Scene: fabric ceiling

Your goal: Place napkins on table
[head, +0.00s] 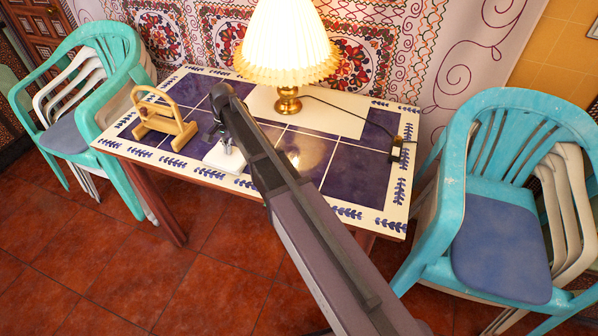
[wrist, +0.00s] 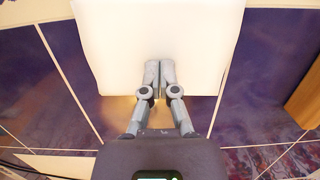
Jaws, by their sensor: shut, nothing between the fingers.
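A white square napkin (head: 222,160) lies on the tiled table (head: 376,182), near its front edge. In the wrist view the napkin (wrist: 110,40) fills the upper middle, flat and pale. My gripper (wrist: 159,64) is shut, with its two fingertips together over the napkin and nothing between them. In the head view my gripper (head: 227,148) is at the napkin's back edge, partly hidden by my arm. I cannot tell whether the fingertips touch the napkin. A wooden holder (head: 165,122) stands empty-looking to the left of the napkin; its edge shows at the right of the wrist view (wrist: 304,102).
A lit lamp (head: 288,40) with a pleated shade and brass base stands at the back of the table, its cord running right to a small dark box (head: 396,148). Stacked chairs stand left (head: 85,95) and right (head: 500,200). The table's front right is clear beyond my arm.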

